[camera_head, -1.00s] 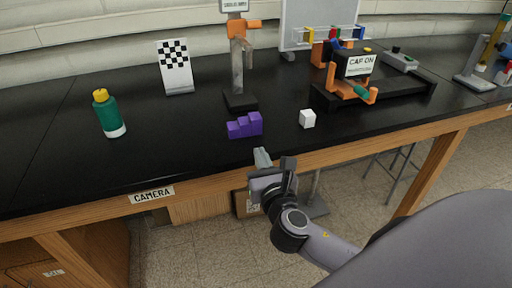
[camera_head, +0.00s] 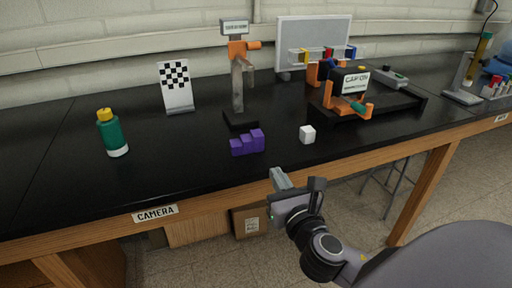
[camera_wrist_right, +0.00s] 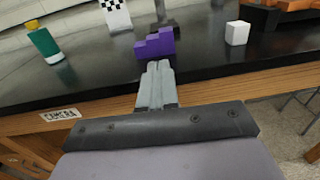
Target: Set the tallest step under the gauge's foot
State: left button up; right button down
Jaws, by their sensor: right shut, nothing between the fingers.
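The purple stepped block (camera_head: 247,142) lies on the black bench top, its steps rising to the right in the head view. It also shows in the right wrist view (camera_wrist_right: 156,43), just beyond my fingertips. The gauge (camera_head: 238,75) stands right behind it, an orange head on a grey post with a dark foot (camera_head: 240,120) and a small sign on top. My right gripper (camera_head: 278,177) is shut and empty at the bench's front edge, pointing toward the block and apart from it. The fingers also show in the right wrist view (camera_wrist_right: 156,72). My left gripper is out of view.
A white cube (camera_head: 307,134) sits right of the purple block. A green bottle (camera_head: 112,134) and a checkered card (camera_head: 177,87) stand to the left. An orange and black fixture (camera_head: 350,95) stands at the back right. The bench between bottle and block is clear.

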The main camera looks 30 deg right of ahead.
aim_at(256, 138)
jog(key=p+x, duration=0.1)
jog(key=x, duration=1.2)
jog(key=shift+w+d, duration=0.2)
jog(key=shift+w, duration=0.05)
